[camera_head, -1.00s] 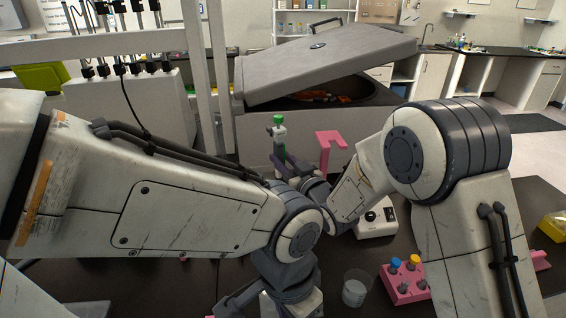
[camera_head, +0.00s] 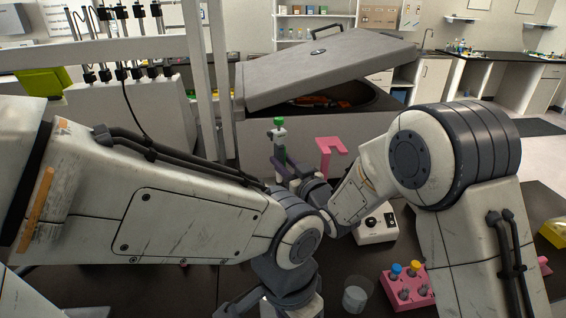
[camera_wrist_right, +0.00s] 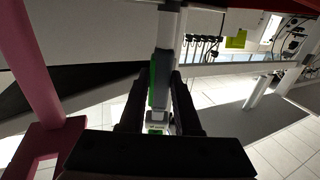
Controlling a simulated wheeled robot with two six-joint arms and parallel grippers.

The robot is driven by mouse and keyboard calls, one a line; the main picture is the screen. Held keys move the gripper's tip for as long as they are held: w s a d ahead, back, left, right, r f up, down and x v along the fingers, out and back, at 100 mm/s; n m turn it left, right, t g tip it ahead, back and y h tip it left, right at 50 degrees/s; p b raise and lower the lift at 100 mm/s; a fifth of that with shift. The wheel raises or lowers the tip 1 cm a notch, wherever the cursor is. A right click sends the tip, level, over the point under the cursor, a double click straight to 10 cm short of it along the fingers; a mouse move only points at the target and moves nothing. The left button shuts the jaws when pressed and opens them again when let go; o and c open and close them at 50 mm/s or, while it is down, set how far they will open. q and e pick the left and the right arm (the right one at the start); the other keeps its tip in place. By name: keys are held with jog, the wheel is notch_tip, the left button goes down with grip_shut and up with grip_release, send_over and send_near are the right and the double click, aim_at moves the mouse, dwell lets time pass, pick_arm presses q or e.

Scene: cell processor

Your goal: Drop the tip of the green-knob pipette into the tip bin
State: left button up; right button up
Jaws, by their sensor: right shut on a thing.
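The green-knob pipette (camera_head: 280,143) stands roughly upright in the head view, in front of the big grey-lidded machine. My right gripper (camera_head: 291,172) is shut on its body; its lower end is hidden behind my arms. In the right wrist view, the pipette (camera_wrist_right: 160,82) lies between the two dark fingers of my right gripper (camera_wrist_right: 157,95). I cannot see whether a tip is on it. My left gripper (camera_head: 262,300) is low at the bottom edge, partly cut off, its jaws unclear. A clear cup (camera_head: 355,296) stands right of it; I cannot tell whether it is the tip bin.
A pink stand (camera_head: 329,147) rises just right of the pipette, with a white device (camera_head: 377,226) nearby. A pink rack (camera_head: 408,290) with blue and yellow caps stands front right. The machine (camera_head: 335,70) has its lid partly raised. My arms cover much of the table.

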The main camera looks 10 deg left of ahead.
jog(key=shift+r, duration=0.15)
jog(key=s+b, duration=0.1)
jog(key=s+d+b, duration=0.1)
jog(key=s, duration=0.1)
jog(key=s+d+f+b, duration=0.1)
jog(key=shift+s+f, duration=0.1)
jog(key=shift+s, duration=0.3)
dwell(0.5)
notch_tip(320, 180, up, 8)
jog(key=p, duration=0.4)
jog(key=shift+f, duration=0.25)
